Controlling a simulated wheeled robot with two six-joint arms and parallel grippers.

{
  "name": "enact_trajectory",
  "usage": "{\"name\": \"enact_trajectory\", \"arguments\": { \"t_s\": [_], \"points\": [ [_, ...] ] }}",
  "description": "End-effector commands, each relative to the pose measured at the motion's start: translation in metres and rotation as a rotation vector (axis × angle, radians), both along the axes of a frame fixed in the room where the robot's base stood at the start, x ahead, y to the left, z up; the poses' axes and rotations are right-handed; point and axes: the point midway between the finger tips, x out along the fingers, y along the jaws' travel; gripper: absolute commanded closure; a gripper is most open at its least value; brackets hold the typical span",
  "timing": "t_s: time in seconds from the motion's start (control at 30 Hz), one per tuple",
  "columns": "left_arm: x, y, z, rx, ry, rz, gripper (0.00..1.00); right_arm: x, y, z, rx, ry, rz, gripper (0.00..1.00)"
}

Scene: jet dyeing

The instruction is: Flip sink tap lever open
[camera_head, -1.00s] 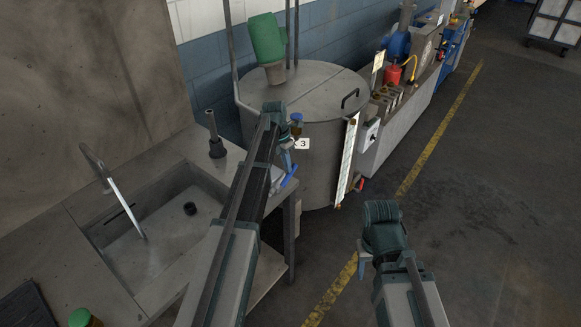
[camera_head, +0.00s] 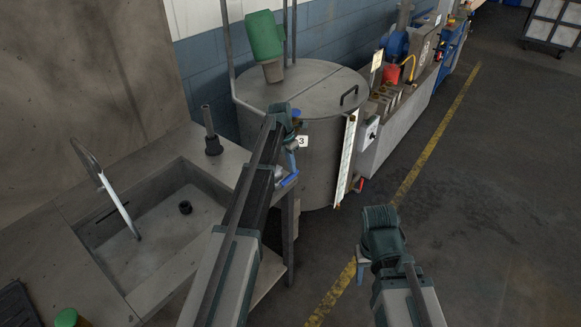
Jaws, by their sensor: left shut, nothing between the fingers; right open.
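The sink (camera_head: 165,270) is at the left, with a curved metal tap (camera_head: 84,153) at its rear left side. A pale straight strip (camera_head: 121,208) runs from the tap down into the basin; I cannot tell whether it is pipe or water. I cannot make out the lever clearly. My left gripper (camera_head: 288,180) is shut and empty, right of the sink and near the counter's right end, well apart from the tap. My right gripper (camera_head: 363,274) is open and empty over the floor, farther right; its fingers are partly hidden.
A dark upright post (camera_head: 213,145) stands on the counter behind the basin. A large grey tank (camera_head: 320,170) with a green motor (camera_head: 264,37) stands beyond my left gripper. A green-capped container (camera_head: 66,318) is at the lower left. The floor at right is clear.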

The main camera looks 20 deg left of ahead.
Motion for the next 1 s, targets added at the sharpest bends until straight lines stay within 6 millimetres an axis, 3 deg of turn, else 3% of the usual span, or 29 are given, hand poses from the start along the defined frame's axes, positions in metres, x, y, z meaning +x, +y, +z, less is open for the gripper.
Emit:
{"name": "enact_trajectory", "arguments": {
  "t_s": [0.73, 1.0],
  "points": [
    [0.001, -0.003, -0.007, 0.001, 0.003, -0.003, 1.00, 0.000, 0.000, -0.007, 0.000, 0.000, 0.000, 0.50],
    [0.000, 0.002, 0.003, 0.000, 0.002, -0.003, 1.00, 0.000, 0.000, 0.003, 0.000, 0.000, 0.000, 0.50]
  ]
}}
